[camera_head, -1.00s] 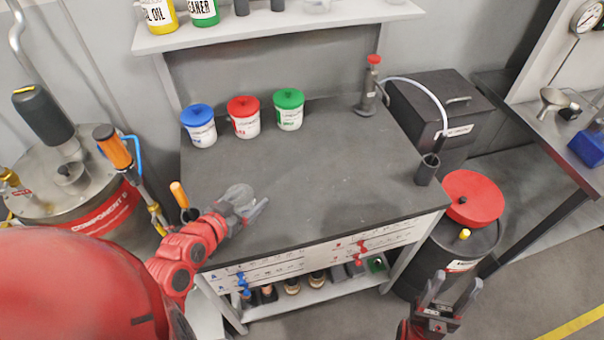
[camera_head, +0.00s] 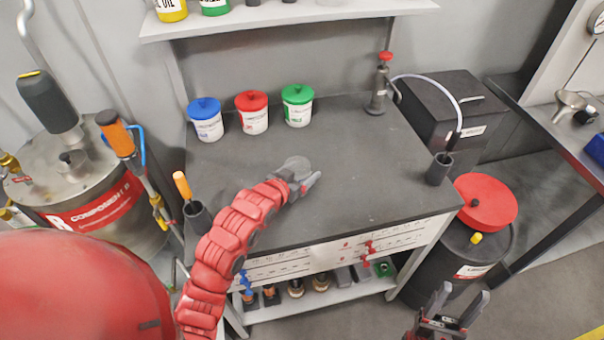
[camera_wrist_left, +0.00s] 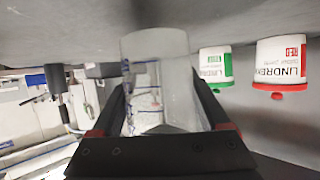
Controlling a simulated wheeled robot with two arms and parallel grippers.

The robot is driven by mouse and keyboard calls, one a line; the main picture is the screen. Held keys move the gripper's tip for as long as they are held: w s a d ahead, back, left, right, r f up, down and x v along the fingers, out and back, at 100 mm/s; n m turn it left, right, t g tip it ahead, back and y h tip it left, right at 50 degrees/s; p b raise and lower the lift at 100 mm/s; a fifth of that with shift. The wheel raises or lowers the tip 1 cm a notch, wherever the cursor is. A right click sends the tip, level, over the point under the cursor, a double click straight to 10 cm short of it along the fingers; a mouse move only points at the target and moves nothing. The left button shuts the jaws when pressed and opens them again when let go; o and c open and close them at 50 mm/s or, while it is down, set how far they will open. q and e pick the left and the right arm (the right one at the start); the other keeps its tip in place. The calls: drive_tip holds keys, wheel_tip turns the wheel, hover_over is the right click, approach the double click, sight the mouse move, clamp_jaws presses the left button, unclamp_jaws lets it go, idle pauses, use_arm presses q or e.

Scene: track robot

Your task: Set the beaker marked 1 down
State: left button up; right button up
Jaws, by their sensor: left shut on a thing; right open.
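The beaker (camera_head: 294,166) is a clear, colourless vessel held in my left gripper (camera_head: 308,181) over the middle of the dark workbench top (camera_head: 345,205). In the left wrist view the beaker (camera_wrist_left: 160,75) stands between the two dark fingers of my left gripper (camera_wrist_left: 158,108), which is shut on it. I cannot read a number on it. Whether its base touches the bench top I cannot tell. My right gripper (camera_head: 447,312) is open and empty, low in front of the bench's right side.
Blue (camera_head: 206,120), red (camera_head: 252,112) and green (camera_head: 297,106) lidded tubs stand at the back left of the bench. A pump bottle (camera_head: 379,85) stands at the back right, a dark cup (camera_head: 439,168) at the right edge. The bench centre and right are clear.

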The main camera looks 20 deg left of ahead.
use_arm(q)
drive_tip(key=shift+s+f, duration=0.1)
drive_tip(key=shift+f, duration=0.75)
drive_tip(key=o, duration=1.3)
